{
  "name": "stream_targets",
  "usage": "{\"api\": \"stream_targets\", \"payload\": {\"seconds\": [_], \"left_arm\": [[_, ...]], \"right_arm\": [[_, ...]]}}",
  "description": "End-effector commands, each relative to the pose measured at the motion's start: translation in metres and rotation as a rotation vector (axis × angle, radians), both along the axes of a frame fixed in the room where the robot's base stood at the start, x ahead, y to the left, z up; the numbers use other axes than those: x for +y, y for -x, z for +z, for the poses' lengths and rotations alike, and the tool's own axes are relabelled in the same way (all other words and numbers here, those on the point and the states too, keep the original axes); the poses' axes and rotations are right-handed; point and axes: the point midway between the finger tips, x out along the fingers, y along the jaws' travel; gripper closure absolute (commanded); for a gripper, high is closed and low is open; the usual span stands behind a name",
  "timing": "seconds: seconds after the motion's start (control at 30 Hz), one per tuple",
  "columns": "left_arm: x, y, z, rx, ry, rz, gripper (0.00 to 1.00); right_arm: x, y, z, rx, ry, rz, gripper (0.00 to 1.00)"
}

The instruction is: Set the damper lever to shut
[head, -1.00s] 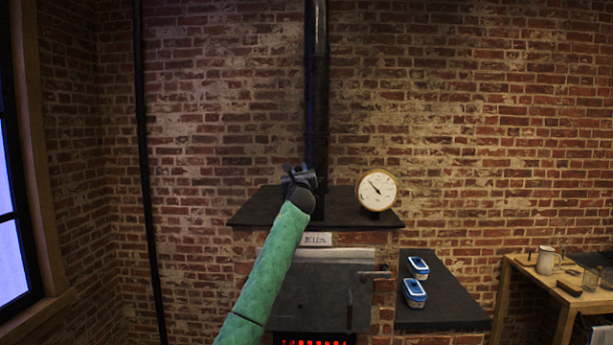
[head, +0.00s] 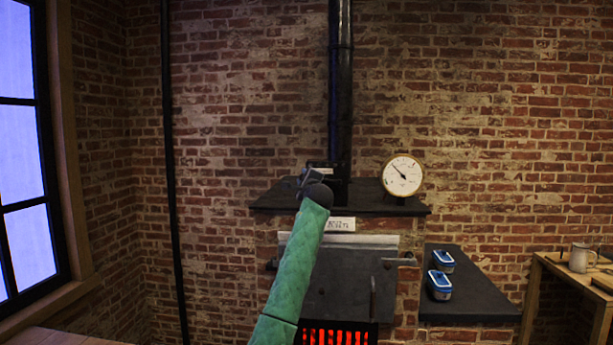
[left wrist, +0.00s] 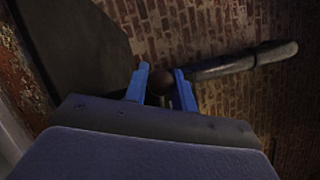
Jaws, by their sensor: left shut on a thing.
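The black flue pipe (head: 341,90) rises from the dark stove top against the brick wall. My left gripper (head: 311,178) is at the pipe's lower left, just above the stove top, and hides most of the damper lever in the head view. The lever's angle cannot be made out. My right gripper is not in view.
A round gauge (head: 402,175) stands on the stove top (head: 385,208) right of the pipe. A stove door with handles and a glowing grate (head: 340,334) lie below. Two blue-lidded containers (head: 440,285) sit on a dark side ledge (head: 470,305). A wooden table with a mug (head: 579,258) stands far right.

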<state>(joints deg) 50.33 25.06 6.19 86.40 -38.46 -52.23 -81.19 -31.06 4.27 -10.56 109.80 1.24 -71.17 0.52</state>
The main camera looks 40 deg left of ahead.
Motion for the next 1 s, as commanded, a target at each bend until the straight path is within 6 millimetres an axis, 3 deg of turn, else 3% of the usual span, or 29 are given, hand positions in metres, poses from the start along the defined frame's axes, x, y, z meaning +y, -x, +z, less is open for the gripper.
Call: {"api": "stream_targets", "payload": {"seconds": [0.2,0.4,0.93,0.97,1.0], "left_arm": [[0.002,0.001,-0.016,-0.063,0.104,0.000,1.00],[0.002,0.001,-0.023,-0.095,0.155,0.000,1.00],[0.002,0.001,-0.027,-0.105,0.177,0.000,1.00],[0.002,0.001,-0.027,-0.104,0.176,0.000,0.72],[0.002,0.001,-0.027,-0.104,0.176,0.000,0.64]], "right_arm": [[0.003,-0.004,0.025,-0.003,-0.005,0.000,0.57],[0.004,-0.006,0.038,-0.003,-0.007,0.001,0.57],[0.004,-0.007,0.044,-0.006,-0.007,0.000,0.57],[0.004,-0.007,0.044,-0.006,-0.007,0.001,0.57],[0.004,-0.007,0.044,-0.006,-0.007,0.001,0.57]]}}
